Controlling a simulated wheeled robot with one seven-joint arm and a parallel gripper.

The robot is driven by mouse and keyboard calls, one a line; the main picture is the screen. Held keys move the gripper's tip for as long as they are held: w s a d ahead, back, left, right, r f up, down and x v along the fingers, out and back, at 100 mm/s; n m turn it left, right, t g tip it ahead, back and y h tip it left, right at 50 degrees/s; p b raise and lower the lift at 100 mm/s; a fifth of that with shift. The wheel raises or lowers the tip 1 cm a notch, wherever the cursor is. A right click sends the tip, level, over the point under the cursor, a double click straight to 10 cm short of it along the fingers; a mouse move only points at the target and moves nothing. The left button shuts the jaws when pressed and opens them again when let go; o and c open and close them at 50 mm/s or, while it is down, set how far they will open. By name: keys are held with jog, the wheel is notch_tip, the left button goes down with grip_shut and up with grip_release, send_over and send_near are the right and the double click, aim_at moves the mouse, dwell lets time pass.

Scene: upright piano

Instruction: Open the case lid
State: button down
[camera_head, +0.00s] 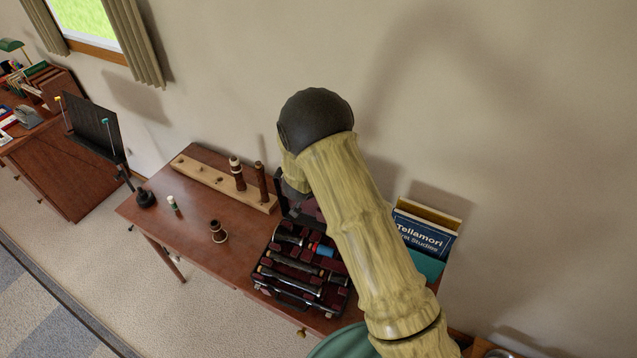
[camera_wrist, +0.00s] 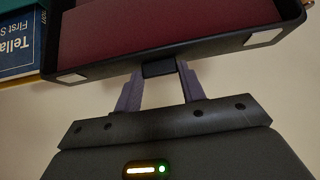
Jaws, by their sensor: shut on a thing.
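The instrument case (camera_head: 268,272) lies on the wooden table with its tray showing. Dark clarinet parts lie in its red-lined slots. The case lid (camera_head: 283,197) stands raised at the back of the case, mostly hidden behind my arm in the head view. In the wrist view the lid (camera_wrist: 225,50) shows its dark rim and red lining. My gripper (camera_wrist: 159,74) is shut on a small black tab (camera_wrist: 158,68) at the middle of the lid's edge. The gripper is hidden by my arm in the head view. The exact lid angle cannot be told.
A small dark-and-light joint (camera_head: 218,232) and a small bottle (camera_head: 173,204) stand on the table (camera_head: 185,228). Books (camera_head: 425,233) stand right of my arm, close to the wall. A music stand (camera_head: 97,130) is at left.

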jog(key=c, duration=1)
grip_release()
jog(key=shift+f, duration=0.1)
jog(key=shift+o, duration=0.8)
jog(key=shift+w+a, duration=0.1)
jog(key=shift+w, duration=0.15)
jog(key=shift+s+d, duration=0.2)
jog(key=shift+a, duration=0.15)
jog(key=shift+s+a+r, duration=0.15)
jog(key=shift+r, duration=0.05)
jog(key=b+v, duration=0.1)
jog(key=v, duration=1.5)
jog(key=shift+s+r, duration=0.25)
jog(key=shift+r, duration=0.1)
